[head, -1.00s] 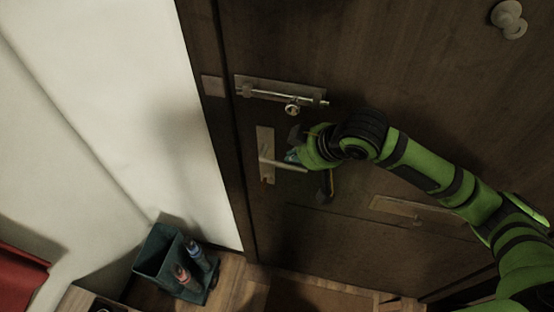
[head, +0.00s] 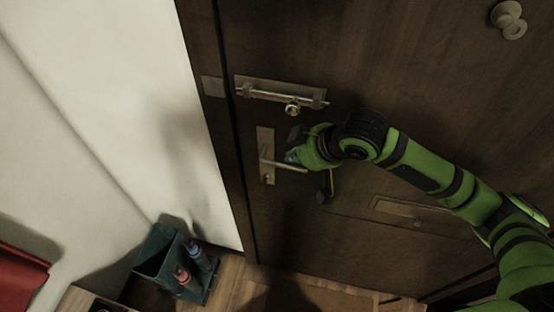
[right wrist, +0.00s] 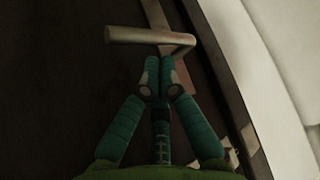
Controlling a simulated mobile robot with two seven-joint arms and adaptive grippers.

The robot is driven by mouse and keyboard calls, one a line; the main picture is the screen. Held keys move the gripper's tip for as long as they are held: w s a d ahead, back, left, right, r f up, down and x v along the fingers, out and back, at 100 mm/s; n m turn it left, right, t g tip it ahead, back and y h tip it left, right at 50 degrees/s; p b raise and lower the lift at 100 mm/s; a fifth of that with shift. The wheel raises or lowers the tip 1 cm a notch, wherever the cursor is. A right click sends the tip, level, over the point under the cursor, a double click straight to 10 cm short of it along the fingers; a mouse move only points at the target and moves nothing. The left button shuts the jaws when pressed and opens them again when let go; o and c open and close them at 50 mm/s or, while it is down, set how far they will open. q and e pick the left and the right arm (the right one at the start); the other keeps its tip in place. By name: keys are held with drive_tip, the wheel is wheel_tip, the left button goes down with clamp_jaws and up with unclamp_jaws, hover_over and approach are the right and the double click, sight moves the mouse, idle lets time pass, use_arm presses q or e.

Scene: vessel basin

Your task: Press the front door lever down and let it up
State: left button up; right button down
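The front door lever (head: 285,165) is a pale metal bar on an upright plate (head: 266,138) near the left edge of the dark wooden door. It points right and looks close to level in the head view. My right gripper (head: 292,155) is at the lever's free end, just above it in the picture. In the right wrist view the lever (right wrist: 135,36) lies just beyond the fingertips (right wrist: 160,76), which are together with nothing between them. I cannot tell whether they touch the lever. My left gripper is not in view.
A sliding bolt (head: 280,93) sits on the door above the lever. A mail slot plate (head: 410,208) is lower right and a round knob (head: 508,20) upper right. A dark bin (head: 160,255) with bottles stands on the floor by the white wall.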

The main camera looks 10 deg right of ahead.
sight(292, 167)
wheel_tip(292, 167, down, 7)
drive_tip(key=b, duration=0.3)
idle(1.0)
drive_tip(key=shift+r, duration=0.3)
idle(0.3)
wheel_tip(292, 167, up, 3)
drive_tip(key=p, duration=0.3)
drive_tip(key=shift+f, duration=0.1)
drive_tip(key=shift+r+p, duration=0.35)
drive_tip(key=shift+r, duration=3.15)
